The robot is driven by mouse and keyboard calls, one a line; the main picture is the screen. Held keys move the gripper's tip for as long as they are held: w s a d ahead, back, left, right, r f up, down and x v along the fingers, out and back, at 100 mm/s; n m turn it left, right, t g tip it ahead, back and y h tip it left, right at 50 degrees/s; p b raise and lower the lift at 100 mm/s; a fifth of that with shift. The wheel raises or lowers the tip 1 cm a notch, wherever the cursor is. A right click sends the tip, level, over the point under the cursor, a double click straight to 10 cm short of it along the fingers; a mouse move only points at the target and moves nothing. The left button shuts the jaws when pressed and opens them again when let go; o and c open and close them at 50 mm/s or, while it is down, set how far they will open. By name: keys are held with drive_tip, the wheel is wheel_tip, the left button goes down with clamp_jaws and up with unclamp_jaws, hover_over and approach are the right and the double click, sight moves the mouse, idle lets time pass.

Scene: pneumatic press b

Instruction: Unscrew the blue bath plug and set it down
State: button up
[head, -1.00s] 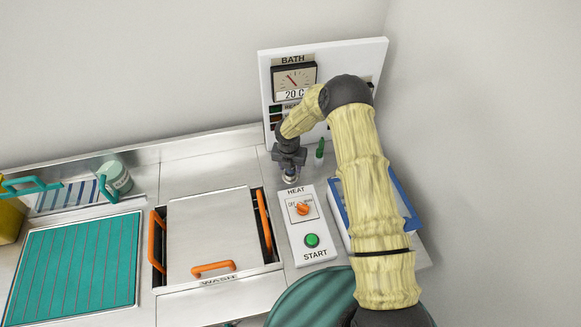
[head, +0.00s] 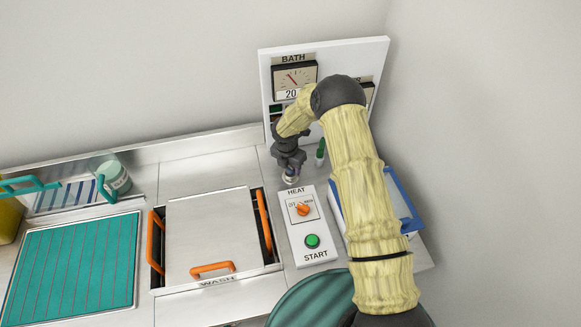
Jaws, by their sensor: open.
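My gripper (head: 290,170) points down at the back of the bench, just behind the white HEAT panel (head: 307,212). It is open. A small metallic fitting (head: 291,180) shows just under and between the fingertips. I cannot make out a clearly blue plug; the gripper and its wrist cover most of that spot. Whether the fingers touch the fitting cannot be told.
A white BATH board (head: 380,52) with a dial stands behind my arm. A green handle (head: 320,150) stands close right of my gripper. The covered WASH basin (head: 212,225) with orange handles lies left. A blue-edged box (head: 400,195) is partly behind my arm.

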drive_tip(key=shift+c, duration=0.3)
drive_tip(key=c, duration=0.5)
drive_tip(key=shift+n+p, duration=0.4)
drive_tip(key=shift+n, duration=0.5)
drive_tip(key=shift+r+n+p, duration=0.1)
drive_tip(key=shift+n+p, duration=0.25)
drive_tip(key=shift+n, duration=0.55)
drive_tip(key=shift+y, duration=0.3)
drive_tip(key=shift+s+d+n+p, duration=0.1)
drive_tip(key=shift+n+p, duration=0.4)
drive_tip(key=shift+n, duration=0.3)
